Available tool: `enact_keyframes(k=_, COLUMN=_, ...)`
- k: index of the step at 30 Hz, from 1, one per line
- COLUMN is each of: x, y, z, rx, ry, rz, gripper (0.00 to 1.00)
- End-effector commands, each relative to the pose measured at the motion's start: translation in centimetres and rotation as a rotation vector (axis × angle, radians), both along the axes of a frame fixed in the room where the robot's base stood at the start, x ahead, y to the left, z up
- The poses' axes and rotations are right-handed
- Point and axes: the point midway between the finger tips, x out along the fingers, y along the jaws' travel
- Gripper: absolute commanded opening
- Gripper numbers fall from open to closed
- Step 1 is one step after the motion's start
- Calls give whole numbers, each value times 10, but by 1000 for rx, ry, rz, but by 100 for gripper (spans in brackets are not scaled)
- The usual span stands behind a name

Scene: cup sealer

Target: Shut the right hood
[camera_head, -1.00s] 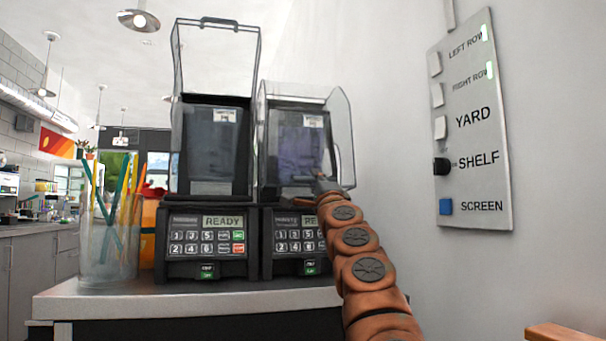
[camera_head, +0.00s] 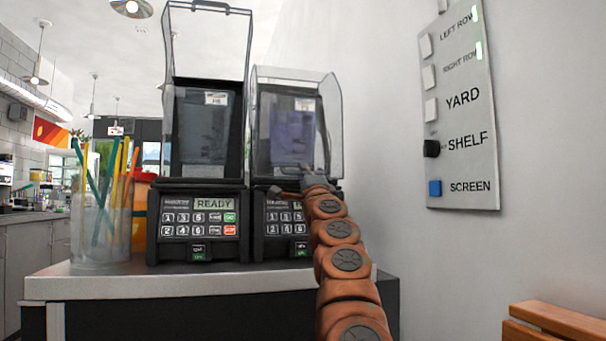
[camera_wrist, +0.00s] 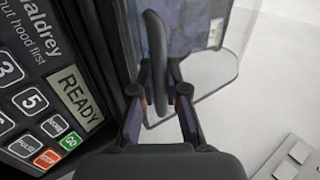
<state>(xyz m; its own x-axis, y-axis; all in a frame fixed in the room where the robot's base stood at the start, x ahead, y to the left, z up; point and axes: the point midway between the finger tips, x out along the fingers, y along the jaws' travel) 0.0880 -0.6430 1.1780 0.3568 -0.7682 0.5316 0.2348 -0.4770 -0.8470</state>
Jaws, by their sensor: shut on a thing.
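The right hood (camera_head: 330,125) is a clear box-shaped cover on the right machine (camera_head: 283,225). It sits low around the dark jug inside, its lower front edge near the top of the keypad. I cannot tell whether it is fully down. My gripper (camera_head: 307,178) is at the hood's lower front. In the wrist view my gripper (camera_wrist: 160,82) is shut on the hood's dark handle bar (camera_wrist: 156,45), with a finger on each side. The clear hood wall (camera_wrist: 212,70) shows behind it. My arm hides part of the right keypad.
The left machine (camera_head: 200,225) stands close beside, its clear hood (camera_head: 207,40) raised. A cup of coloured straws (camera_head: 100,235) stands at the counter's left (camera_head: 110,283). A wall panel (camera_head: 460,110) with labelled switches and a wooden bench (camera_head: 555,325) are at the right.

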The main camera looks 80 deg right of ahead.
Motion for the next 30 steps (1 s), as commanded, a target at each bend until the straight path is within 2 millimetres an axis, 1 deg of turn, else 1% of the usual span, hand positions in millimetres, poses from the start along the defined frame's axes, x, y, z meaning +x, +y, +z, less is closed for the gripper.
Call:
enact_keyframes(k=1, x=6, y=-3, z=-6, rx=8, ry=4, rz=7, gripper=0)
enact_keyframes(k=3, x=6, y=-3, z=-6, rx=8, ry=5, rz=8, gripper=0)
enact_keyframes(k=4, x=6, y=-3, z=-6, rx=8, ry=5, rz=8, gripper=14)
enact_keyframes(k=7, x=6, y=-3, z=-7, rx=9, ry=5, rz=8, gripper=24)
enact_keyframes(k=20, x=4, y=-2, z=-5, rx=6, ry=4, rz=5, gripper=25)
enact_keyframes(k=25, x=2, y=1, z=-8, rx=7, ry=6, rz=6, gripper=25)
enact_keyframes(k=30, x=-4, y=5, z=-12, rx=8, ry=4, rz=0, gripper=25)
